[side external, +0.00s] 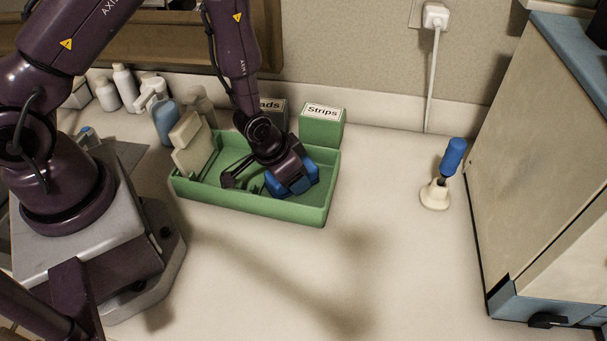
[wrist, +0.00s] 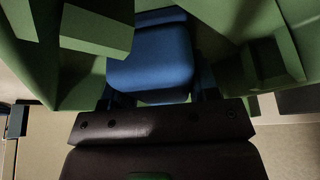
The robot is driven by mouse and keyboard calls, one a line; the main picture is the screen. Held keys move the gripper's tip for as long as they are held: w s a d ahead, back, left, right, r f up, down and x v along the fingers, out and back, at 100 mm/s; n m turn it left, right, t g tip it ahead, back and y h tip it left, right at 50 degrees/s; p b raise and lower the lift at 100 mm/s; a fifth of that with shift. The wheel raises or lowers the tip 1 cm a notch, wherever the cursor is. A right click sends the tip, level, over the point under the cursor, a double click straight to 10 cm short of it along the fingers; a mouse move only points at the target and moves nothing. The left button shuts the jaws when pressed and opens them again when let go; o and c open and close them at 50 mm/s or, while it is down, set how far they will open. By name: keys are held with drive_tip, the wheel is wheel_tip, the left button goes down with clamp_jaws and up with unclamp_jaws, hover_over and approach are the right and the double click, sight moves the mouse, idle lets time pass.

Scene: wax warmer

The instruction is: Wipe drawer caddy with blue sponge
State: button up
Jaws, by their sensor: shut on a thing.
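The drawer caddy is a long green open tray (side external: 255,205) on the counter in the side view. Its green walls also surround the wrist view (wrist: 240,20). My gripper (side external: 280,181) reaches down inside the caddy, right of its middle. It is shut on the blue sponge (side external: 305,181), which is low inside the caddy near the front wall. The sponge fills the upper middle of the wrist view (wrist: 150,58). I cannot tell whether its underside touches the caddy floor. My gripper hides part of the caddy's inside.
A green "Strips" box (side external: 321,128) and a darker labelled box (side external: 273,112) stand behind the caddy. A cream block (side external: 187,145) is at its left end. Bottles (side external: 165,122) stand back left. A blue-handled tool in a holder (side external: 434,195) and a cabinet (side external: 545,170) are right. The front counter is clear.

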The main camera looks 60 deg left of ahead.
sight(313, 163)
drive_tip(key=shift+s+a, duration=0.75)
drive_tip(key=shift+s, duration=0.05)
drive_tip(key=shift+w, duration=0.15)
drive_tip(key=shift+w+a+r, duration=0.1)
drive_tip(key=shift+w+a, duration=0.95)
drive_tip(key=shift+w, duration=0.05)
drive_tip(key=shift+w+d, duration=0.1)
drive_tip(key=shift+w+d, duration=2)
drive_tip(key=shift+d, duration=0.15)
